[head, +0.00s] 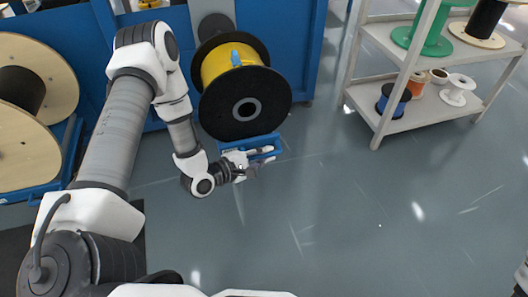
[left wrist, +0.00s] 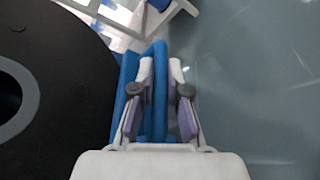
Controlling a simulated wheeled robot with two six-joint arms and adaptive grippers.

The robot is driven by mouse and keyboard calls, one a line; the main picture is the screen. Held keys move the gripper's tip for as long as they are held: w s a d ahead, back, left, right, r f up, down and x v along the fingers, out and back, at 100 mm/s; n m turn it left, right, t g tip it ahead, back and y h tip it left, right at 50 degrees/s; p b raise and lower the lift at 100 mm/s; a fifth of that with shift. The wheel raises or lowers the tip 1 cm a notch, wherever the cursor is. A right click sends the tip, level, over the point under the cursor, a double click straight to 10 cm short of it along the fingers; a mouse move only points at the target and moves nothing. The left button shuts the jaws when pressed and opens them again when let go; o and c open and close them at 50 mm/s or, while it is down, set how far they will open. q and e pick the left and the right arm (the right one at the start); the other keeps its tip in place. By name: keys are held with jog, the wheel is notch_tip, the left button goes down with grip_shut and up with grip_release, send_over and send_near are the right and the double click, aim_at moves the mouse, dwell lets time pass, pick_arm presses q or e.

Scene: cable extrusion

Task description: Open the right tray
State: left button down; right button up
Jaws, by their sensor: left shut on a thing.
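The right tray (head: 262,141) is blue and low, under a black-flanged spool (head: 236,104) wound with yellow cable. Only its front bar shows clearly; the spool hides most of the rest. My left gripper (head: 263,156) is at this front edge, just below the spool. In the left wrist view, the fingers of my left gripper (left wrist: 161,70) are closed around the tray's blue bar (left wrist: 157,50), one on each side. The black spool flange (left wrist: 45,75) fills the left of that view. My right gripper is not in view.
A large wooden spool (head: 30,150) stands at the far left on another blue tray (head: 68,160). A blue cabinet (head: 305,40) is behind. A grey shelf rack (head: 380,105) with smaller spools stands at the right. The grey floor (head: 330,220) in front is clear.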

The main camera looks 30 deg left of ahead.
pick_arm(q)
jog(key=shift+s+d, duration=0.25)
jog(key=c, duration=1.2)
grip_release()
jog(key=shift+v, duration=3.75)
